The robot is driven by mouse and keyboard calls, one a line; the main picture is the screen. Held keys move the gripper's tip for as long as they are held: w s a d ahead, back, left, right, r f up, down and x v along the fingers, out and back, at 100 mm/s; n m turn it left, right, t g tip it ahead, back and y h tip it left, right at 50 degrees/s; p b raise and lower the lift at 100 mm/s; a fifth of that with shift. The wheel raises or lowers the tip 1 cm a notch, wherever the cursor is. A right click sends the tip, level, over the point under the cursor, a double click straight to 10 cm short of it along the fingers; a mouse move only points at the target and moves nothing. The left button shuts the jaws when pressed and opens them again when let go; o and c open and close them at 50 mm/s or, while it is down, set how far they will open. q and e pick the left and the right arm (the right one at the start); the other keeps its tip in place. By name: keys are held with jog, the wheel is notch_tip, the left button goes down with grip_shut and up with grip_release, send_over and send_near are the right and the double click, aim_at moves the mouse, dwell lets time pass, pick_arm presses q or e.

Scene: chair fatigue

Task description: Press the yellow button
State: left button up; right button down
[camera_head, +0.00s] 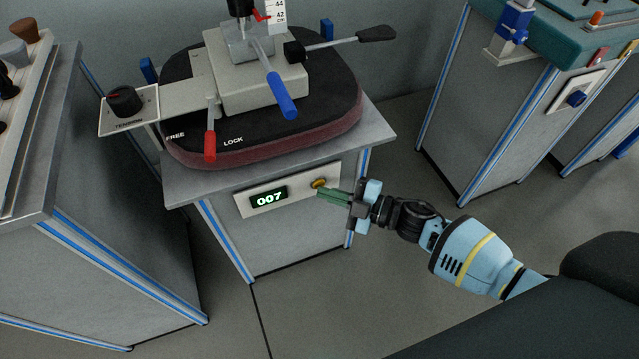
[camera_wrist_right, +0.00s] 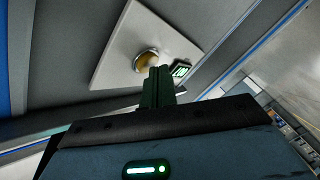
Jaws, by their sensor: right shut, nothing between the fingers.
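The yellow button (camera_head: 319,183) is a small round knob on a white panel (camera_head: 288,191) at the front of the middle cabinet. A display (camera_head: 268,199) reading 007 is on the same panel. My right gripper (camera_head: 322,194) is shut and empty, its green fingertips just below and right of the button. In the right wrist view the button (camera_wrist_right: 147,60) shows with a metal ring, just beyond the shut fingertips (camera_wrist_right: 158,72). I cannot tell whether they touch it. My left gripper is not in view.
Above the panel, a cabinet top (camera_head: 378,134) carries a seat mechanism with a red lever (camera_head: 209,142), a blue lever (camera_head: 281,97) and a tension knob (camera_head: 124,101). Other cabinets stand at left (camera_head: 120,190) and right (camera_head: 480,110). Floor between the middle and right cabinets is clear.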

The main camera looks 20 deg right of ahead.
jog(key=shift+w, duration=0.25)
jog(key=shift+s, duration=0.15)
dwell(0.5)
jog(key=shift+s+p, duration=0.35)
jog(key=shift+s, duration=0.3)
jog(key=s+p, duration=0.2)
jog(key=s, duration=0.3)
jog(key=shift+d, duration=0.1)
dwell(0.4)
dwell(0.5)
